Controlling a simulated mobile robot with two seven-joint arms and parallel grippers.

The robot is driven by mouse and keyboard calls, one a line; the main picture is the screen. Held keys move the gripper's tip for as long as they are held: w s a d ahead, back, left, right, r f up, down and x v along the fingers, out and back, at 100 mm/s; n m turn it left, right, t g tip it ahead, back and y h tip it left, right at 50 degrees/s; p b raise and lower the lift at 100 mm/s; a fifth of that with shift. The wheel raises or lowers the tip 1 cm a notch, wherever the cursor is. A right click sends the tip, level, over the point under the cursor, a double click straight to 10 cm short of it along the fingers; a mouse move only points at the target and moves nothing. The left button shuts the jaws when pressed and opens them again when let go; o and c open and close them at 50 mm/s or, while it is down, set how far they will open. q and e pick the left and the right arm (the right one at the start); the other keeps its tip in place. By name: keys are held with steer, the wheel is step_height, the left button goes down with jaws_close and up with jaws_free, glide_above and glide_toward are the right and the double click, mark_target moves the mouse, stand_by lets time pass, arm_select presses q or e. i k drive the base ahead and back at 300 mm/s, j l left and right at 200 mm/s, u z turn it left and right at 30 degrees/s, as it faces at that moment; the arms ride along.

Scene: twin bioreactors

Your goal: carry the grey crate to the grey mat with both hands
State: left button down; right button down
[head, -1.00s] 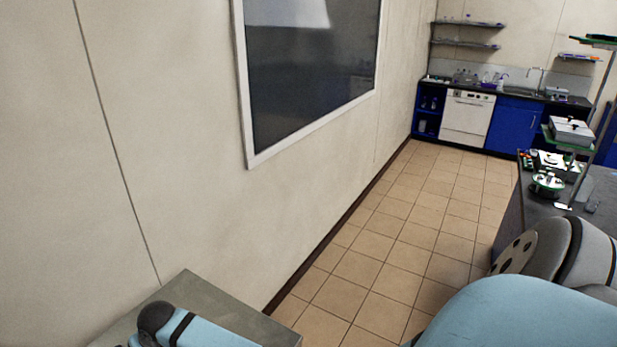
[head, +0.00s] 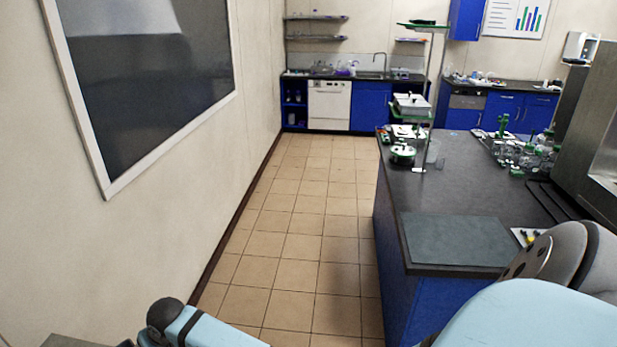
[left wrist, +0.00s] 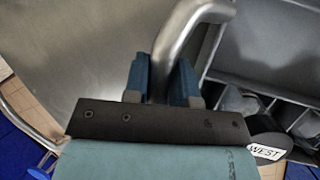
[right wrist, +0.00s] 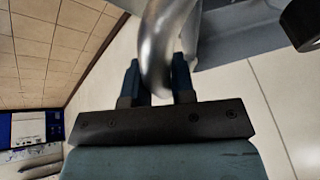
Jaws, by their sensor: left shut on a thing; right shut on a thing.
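The grey mat (head: 457,240) lies flat and bare on the near end of the dark bench in the head view. The grey crate (left wrist: 275,45) shows in part in the left wrist view, with dividers inside. My left gripper (left wrist: 162,82) is shut on its curved metal handle (left wrist: 185,35). In the right wrist view my right gripper (right wrist: 157,82) is shut on another curved metal handle, and part of the crate (right wrist: 235,45) shows behind it. The head view shows only parts of my arms; crate and grippers are out of its frame.
The bench (head: 400,265) has a shelf stand (head: 411,105) and glassware (head: 525,152) behind the mat. A large metal unit (head: 590,140) stands at right. The tiled floor (head: 300,230) between wall and bench is clear. A dark piece with a WEST label (left wrist: 265,150) shows beside the crate's compartments.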

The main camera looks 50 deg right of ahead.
mark_target(460, 237)
steer(key=z, duration=1.75)
steer(key=i+l, duration=0.3)
steer(key=l, duration=0.2)
steer(key=i+l, duration=0.3)
steer(key=l, duration=0.2)
steer(key=i+l, duration=0.3)
steer(key=l, duration=0.2)
steer(key=i+l+z, duration=0.1)
steer(key=i+l, duration=0.2)
steer(key=l, duration=0.2)
steer(key=i+l, duration=0.3)
steer(key=l, duration=0.15)
